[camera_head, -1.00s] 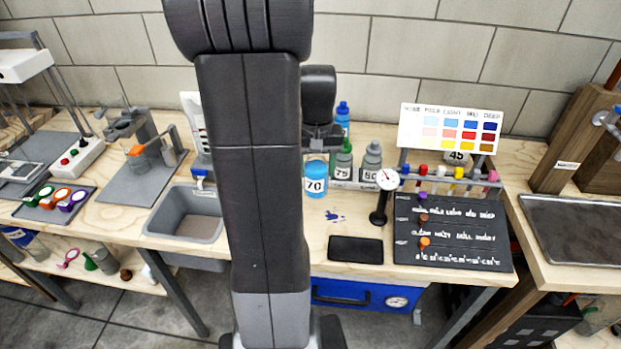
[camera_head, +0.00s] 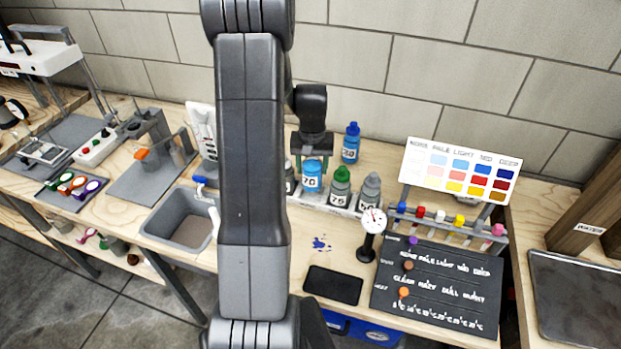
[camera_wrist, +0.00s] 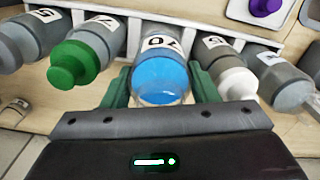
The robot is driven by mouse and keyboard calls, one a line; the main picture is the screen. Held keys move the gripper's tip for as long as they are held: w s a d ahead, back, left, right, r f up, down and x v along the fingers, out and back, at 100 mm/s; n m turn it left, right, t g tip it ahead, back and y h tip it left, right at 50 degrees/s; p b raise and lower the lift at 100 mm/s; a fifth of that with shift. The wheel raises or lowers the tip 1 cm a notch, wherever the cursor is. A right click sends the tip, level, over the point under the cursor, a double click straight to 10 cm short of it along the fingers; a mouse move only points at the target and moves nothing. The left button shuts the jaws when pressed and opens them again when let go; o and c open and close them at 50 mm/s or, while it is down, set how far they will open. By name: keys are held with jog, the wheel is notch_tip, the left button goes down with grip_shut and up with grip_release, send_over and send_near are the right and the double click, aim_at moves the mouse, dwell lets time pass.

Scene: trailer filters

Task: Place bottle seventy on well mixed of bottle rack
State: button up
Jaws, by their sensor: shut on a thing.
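Bottle seventy (camera_head: 312,176) is blue with a white label reading 70. My gripper (camera_head: 312,160) is shut on it from above, one green finger on each side. In the wrist view the blue bottle (camera_wrist: 160,78) is between the fingers (camera_wrist: 161,90), its label partly in sight. The bottle rack (camera_head: 325,208) is a pale holder with upright dividers, and bottle seventy is at its row, beside the green-capped bottle (camera_head: 340,184). I cannot tell whether its base touches the rack. No well mixed marking on the rack can be read.
A grey bottle (camera_head: 370,190) stands right of the green-capped one. Another blue bottle (camera_head: 351,143) stands behind. A dial gauge (camera_head: 372,220), black pad (camera_head: 333,285), colour chart (camera_head: 461,176) and dark marked board (camera_head: 440,285) are to the right. Grey sink (camera_head: 182,222) is left.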

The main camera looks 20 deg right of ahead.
aim_at(312, 178)
jog(key=shift+f+p, duration=0.35)
jog(key=shift+f, duration=2)
jog(key=shift+f, duration=0.2)
jog(key=o, duration=1)
notch_tip(312, 178, up, 12)
jog(key=shift+r+b, duration=0.2)
jog(key=shift+b, duration=0.5)
